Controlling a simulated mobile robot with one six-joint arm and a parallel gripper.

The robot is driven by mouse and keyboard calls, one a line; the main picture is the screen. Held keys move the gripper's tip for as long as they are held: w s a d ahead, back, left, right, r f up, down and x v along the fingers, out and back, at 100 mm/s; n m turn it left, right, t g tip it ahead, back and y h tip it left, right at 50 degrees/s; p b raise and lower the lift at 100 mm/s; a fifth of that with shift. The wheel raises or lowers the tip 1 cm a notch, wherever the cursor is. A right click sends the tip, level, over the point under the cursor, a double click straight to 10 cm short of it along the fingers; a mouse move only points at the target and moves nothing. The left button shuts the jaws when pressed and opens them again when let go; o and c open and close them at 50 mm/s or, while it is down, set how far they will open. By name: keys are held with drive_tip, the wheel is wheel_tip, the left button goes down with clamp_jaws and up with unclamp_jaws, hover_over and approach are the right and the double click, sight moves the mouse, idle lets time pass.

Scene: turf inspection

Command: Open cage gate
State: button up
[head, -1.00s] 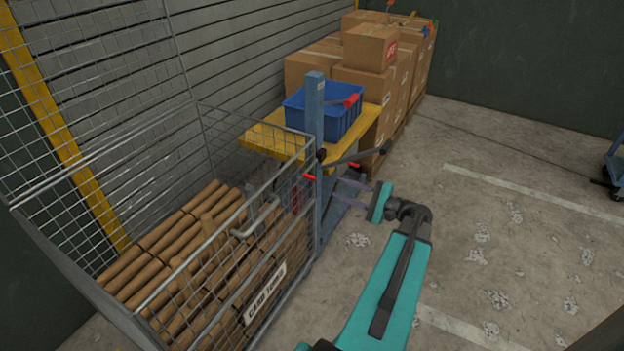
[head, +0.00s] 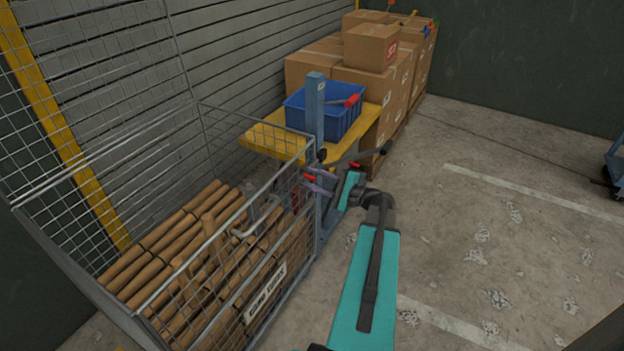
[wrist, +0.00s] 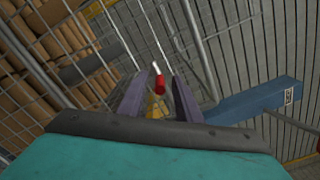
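The wire mesh cage gate (head: 222,285) stands at the left in the head view, with a white label on its lower front. It looks shut against the blue post (head: 316,110). A small red-tipped handle (head: 309,177) sits by the gate's edge at that post. My gripper (head: 319,182) is at the handle, its two purple fingers apart. In the wrist view the red tip (wrist: 160,83) shows between the open fingers of my gripper (wrist: 158,100). I cannot tell whether the fingers reach around it or stop short. No contact is visible.
Brown tubes (head: 170,235) fill the cage. Behind the post are a yellow table (head: 268,137) with a blue bin (head: 345,120) and stacked cartons (head: 370,48).

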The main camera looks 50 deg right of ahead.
drive_tip(key=shift+w, duration=0.15)
clamp_jaws()
drive_tip(key=shift+w+d, duration=0.25)
drive_tip(key=shift+d, duration=0.8)
drive_tip(key=shift+w+d, duration=0.25)
drive_tip(key=shift+d, duration=0.75)
